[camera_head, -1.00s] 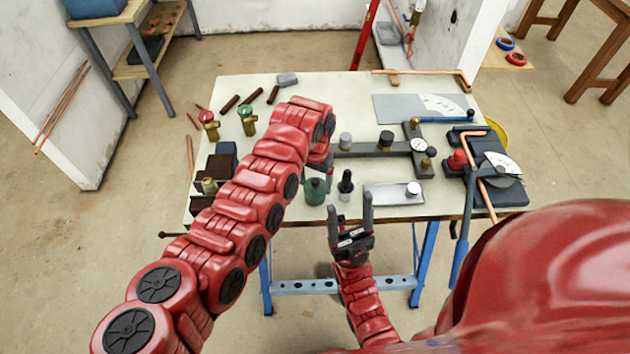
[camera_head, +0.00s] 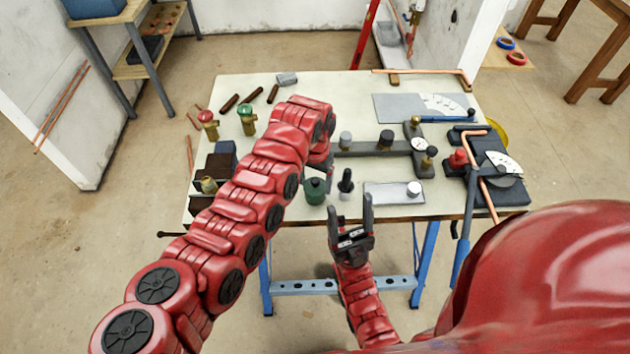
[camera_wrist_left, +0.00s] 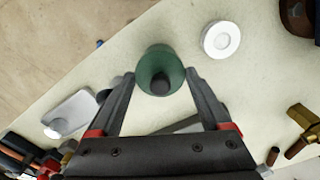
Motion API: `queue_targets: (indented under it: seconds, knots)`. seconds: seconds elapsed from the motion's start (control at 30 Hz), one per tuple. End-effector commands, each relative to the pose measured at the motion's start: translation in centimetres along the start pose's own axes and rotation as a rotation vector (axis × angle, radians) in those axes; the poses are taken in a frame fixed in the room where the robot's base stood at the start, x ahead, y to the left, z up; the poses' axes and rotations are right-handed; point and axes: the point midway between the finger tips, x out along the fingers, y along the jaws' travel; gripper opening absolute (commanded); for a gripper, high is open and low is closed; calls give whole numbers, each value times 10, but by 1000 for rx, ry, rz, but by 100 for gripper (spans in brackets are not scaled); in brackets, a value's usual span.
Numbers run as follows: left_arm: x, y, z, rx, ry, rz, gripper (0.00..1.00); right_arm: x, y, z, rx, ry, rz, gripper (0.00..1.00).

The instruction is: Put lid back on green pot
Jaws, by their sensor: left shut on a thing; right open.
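The green pot (camera_head: 314,192) stands near the table's front edge, with a dark round top or opening. It also shows in the left wrist view (camera_wrist_left: 160,60), between my two fingers. My left gripper (camera_wrist_left: 161,76) is shut on the green pot, one finger on each side. In the head view my left arm hides part of this grip. A small black knobbed piece (camera_head: 346,184), possibly the lid, stands just right of the pot, apart from it. My right gripper (camera_head: 350,212) is open and empty, fingers pointing up the picture, at the table's front edge below the black piece.
A metal plate with a white knob (camera_head: 380,193) lies right of the black piece. A grey bar fixture (camera_head: 360,146) lies behind. A bending tool (camera_head: 497,170) stands at the right. Bare tabletop (camera_head: 330,92) shows at the back.

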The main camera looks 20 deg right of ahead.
Motion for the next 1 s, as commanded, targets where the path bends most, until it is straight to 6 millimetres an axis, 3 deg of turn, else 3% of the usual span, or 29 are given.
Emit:
queue_targets:
  seconds: [0.23, 0.27, 0.33, 0.77, 1.0]
  knots:
    - [0, 0, 0, 0, 0, 0, 27, 0, 0, 0, 0, 0, 0, 65]
    - [0, 0, 0, 0, 0, 0, 86, 0, 0, 0, 0, 0, 0, 65]
    - [0, 0, 0, 0, 0, 0, 98, 0, 0, 0, 0, 0, 0, 65]
    - [-1, 0, 0, 0, 0, 0, 100, 1, 0, 0, 0, 0, 0, 65]
    - [-14, 0, 0, 0, 1, 0, 100, 5, 0, -1, 0, 0, 0, 65]
